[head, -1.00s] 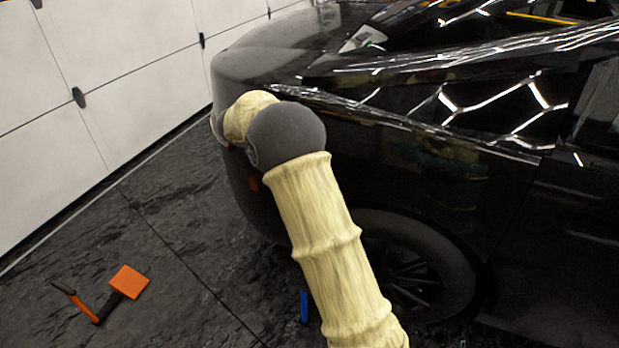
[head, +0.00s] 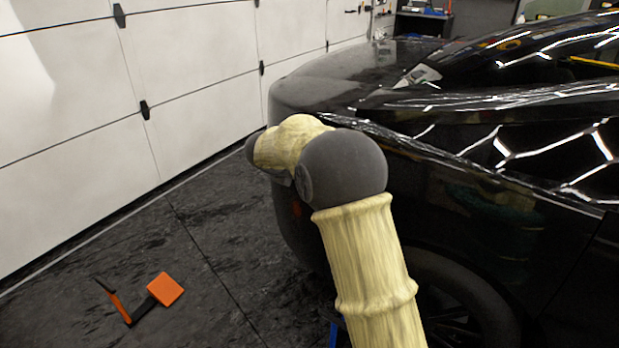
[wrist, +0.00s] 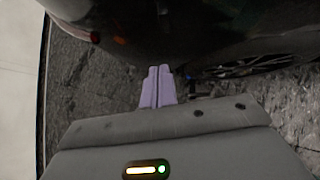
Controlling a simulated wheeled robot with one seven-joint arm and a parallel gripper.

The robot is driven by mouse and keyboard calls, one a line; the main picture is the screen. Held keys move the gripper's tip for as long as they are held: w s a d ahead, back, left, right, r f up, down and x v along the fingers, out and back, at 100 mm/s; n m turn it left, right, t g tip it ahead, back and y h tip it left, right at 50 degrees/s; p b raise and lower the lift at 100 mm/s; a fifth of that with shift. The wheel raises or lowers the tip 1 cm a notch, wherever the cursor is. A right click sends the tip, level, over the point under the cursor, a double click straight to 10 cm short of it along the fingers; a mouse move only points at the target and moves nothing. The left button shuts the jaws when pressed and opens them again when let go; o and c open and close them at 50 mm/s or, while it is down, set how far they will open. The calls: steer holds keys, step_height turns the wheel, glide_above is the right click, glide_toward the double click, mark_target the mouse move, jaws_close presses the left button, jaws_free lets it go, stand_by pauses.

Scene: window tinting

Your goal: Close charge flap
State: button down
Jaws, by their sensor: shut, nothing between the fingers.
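The black car (head: 480,185) fills the right of the head view, with its rear corner at the middle. My arm reaches up across its rear side and hides part of the rear fender. My gripper's fingers do not show in the head view. In the wrist view my gripper (wrist: 158,72) has its two pale purple fingers together, with nothing between them. The fingers point toward the car's dark lower body (wrist: 190,30), with the wheel (wrist: 240,68) to their right. I cannot make out the charge flap in either view.
An orange-and-black tool (head: 165,289) lies on the dark floor at the lower left. A blue object (head: 334,334) shows beside my arm at the bottom. A white panelled garage door (head: 80,110) runs along the left. The floor between door and car is mostly clear.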

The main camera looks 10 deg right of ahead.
steer(key=v, duration=0.4)
steer(key=shift+a+r, duration=0.35)
